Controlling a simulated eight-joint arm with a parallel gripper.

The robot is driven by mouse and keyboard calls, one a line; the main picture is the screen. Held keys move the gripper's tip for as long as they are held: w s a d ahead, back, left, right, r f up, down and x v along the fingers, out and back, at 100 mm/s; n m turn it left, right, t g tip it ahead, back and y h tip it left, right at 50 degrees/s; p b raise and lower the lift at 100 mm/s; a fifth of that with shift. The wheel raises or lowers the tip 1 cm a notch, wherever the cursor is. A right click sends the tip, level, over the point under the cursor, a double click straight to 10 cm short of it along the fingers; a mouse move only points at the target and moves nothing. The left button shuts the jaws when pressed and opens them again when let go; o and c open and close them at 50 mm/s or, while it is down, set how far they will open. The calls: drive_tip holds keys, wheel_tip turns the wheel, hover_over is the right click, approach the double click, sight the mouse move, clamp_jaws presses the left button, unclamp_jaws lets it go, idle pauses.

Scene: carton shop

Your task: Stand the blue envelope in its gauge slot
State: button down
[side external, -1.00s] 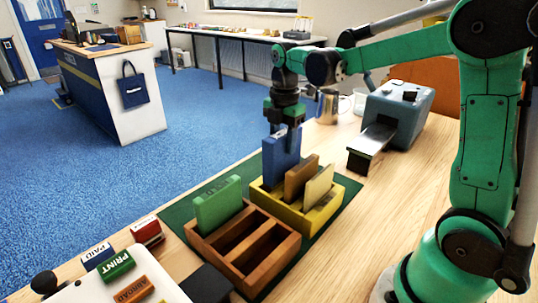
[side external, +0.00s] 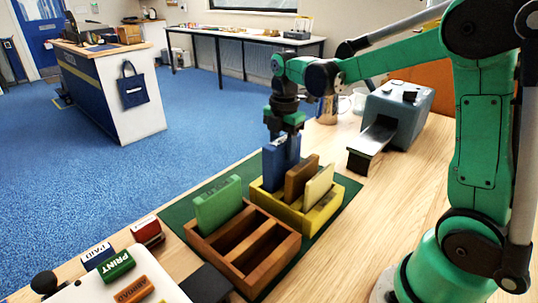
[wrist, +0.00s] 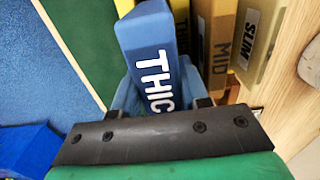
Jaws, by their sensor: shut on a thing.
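The envelope is at the left end of the yellow gauge box (side external: 322,220), roughly upright. Its lower end is at the box; I cannot tell how deep it sits in the slot. A brown envelope (side external: 300,178) marked "MID" and a cream one (side external: 319,186) marked "SLIM" stand in the other slots, to its right.
A brown wooden rack (side external: 272,274) stands in front, with a green block (side external: 218,205) upright in it and empty slots. Both sit on a green mat (side external: 178,212). A grey machine (side external: 397,112) is at the back right. Stamps (side external: 117,265) lie at the front left.

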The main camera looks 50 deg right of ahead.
drive_tip(key=shift+f, duration=0.2)
drive_tip(key=shift+f, duration=1.05)
drive_tip(key=shift+c, duration=1.8)
unclamp_jaws()
drive_tip(key=shift+r, duration=3)
